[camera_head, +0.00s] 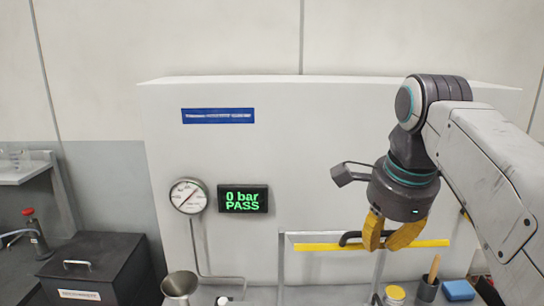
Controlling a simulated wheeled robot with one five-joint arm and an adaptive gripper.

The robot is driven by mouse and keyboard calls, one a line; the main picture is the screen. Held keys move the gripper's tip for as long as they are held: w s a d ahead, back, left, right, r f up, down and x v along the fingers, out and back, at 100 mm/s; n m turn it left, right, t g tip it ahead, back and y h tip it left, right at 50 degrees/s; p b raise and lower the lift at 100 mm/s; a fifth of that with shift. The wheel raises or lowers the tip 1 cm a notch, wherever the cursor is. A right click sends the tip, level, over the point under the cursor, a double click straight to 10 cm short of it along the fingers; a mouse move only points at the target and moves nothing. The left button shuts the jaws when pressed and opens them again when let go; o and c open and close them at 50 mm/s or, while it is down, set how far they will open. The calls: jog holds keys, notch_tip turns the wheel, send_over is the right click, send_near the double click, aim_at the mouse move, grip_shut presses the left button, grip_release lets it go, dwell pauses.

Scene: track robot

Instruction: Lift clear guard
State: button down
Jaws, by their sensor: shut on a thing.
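The clear guard shows as a see-through panel with a pale grey edge and a yellow strip (318,247) along its upper part. Its black handle (350,237) sticks out at the strip. My gripper (388,243) comes down from above, and its yellow fingers are shut on the handle at the guard. The fingers hide the middle and right part of the handle. The guard's lower part runs out of the picture.
A round gauge (188,196) and a display (243,199) reading "0 bar PASS" are on the white back panel (290,140). A black lidded box (95,262), metal cup (178,284), yellow-lidded jar (395,294), brush holder (427,289) and blue block (459,290) stand low down.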

dwell(0.3)
jog(key=shift+w+r+p, duration=0.45)
jog(key=shift+r+p, duration=0.3)
jog(key=shift+p, duration=0.2)
jog(key=w+r+p, duration=0.2)
jog(key=p, duration=0.1)
jog(key=shift+r, duration=0.1)
jog(key=shift+w+r, duration=0.25)
jog(key=shift+w, duration=0.2)
jog(key=shift+w+r, duration=0.45)
jog(key=shift+r, duration=0.05)
jog(key=shift+r, duration=0.1)
